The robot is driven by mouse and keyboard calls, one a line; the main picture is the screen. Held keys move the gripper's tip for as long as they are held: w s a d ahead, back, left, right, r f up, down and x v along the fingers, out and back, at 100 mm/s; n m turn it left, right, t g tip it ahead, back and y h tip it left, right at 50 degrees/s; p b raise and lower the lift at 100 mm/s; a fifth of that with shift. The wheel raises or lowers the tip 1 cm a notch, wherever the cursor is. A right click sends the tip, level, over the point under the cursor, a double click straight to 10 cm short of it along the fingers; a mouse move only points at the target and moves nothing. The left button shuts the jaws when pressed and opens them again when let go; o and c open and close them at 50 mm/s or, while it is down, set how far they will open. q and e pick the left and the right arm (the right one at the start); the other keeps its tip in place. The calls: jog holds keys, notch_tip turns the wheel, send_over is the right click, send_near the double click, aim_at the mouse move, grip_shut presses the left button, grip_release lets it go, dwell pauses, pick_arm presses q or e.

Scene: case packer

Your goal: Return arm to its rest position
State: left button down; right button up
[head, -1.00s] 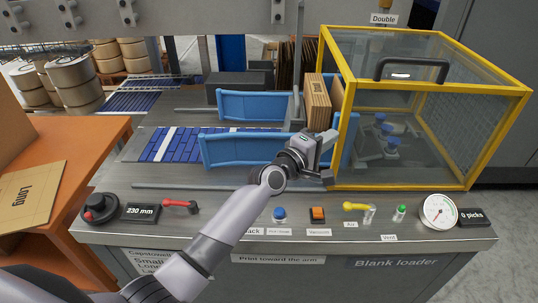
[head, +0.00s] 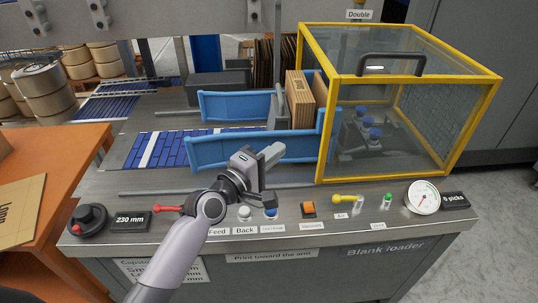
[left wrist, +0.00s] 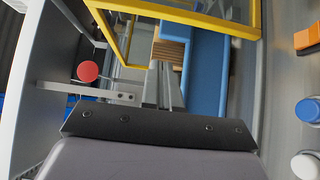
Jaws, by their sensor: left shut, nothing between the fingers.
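My left gripper (head: 273,154) is shut and empty. It is in the air above the front of the grey machine deck, in front of the near blue guide rail (head: 208,154) and left of the yellow-framed clear guard (head: 400,77). In the left wrist view the two closed fingers (left wrist: 163,85) point toward a blue rail (left wrist: 207,70) and the brown cardboard blanks (left wrist: 172,50). The blanks (head: 299,101) stand upright between the blue rails in the head view. My right gripper is not in view.
Controls line the deck's front edge: a black knob (head: 88,218), a red lever (head: 167,209), an orange switch (head: 308,209), a yellow lever (head: 345,198) and a gauge (head: 423,196). My arm partly covers the button area. An orange table (head: 62,175) stands at left.

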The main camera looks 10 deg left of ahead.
pick_arm(q)
jog(key=shift+v, duration=0.8)
jog(key=s+a+f+m+g+y, duration=0.1)
jog(key=s+a+f+m+y, duration=0.1)
jog(key=s+f+m, duration=0.3)
jog(key=s+a+f+m+g+y, duration=0.2)
jog(key=s+a+f+m, duration=0.2)
jog(key=s+f, duration=0.6)
jog(key=s+a+f+m+g+y, duration=0.2)
jog(key=s+a+f+m, duration=0.2)
jog(key=s+f, duration=0.4)
jog(key=shift+s+f+m+y, duration=0.2)
jog(key=shift+s+m+y, duration=0.1)
jog(key=shift+s+m, duration=0.65)
